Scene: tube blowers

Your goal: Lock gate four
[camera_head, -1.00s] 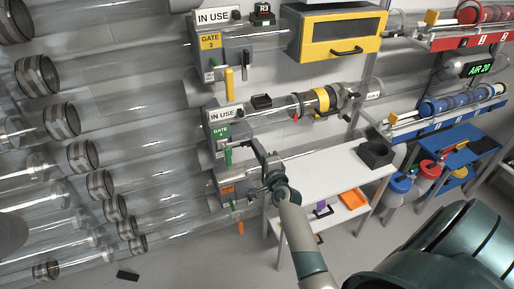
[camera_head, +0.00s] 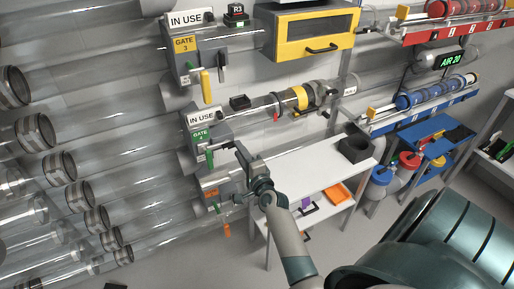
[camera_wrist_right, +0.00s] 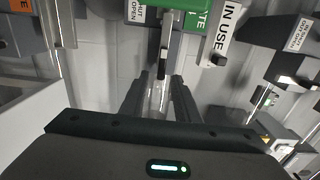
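Gate four is a grey housing with a green GATE label (camera_head: 201,137) and an IN USE sign (camera_head: 201,117) above it. Its green handle (camera_head: 210,158) hangs at the front of the housing. In the right wrist view the green part (camera_wrist_right: 203,16) and the IN USE sign (camera_wrist_right: 225,32) show at the top. My right gripper (camera_head: 240,149) is just right of the handle and appears apart from it. My left gripper is not in view.
Gate 3 (camera_head: 185,45) with its yellow handle (camera_head: 206,86) is above. An orange-labelled gate (camera_head: 210,193) is below. Clear tubes run left and right. A white table (camera_head: 300,165) with a black box (camera_head: 355,148) stands right of the gripper.

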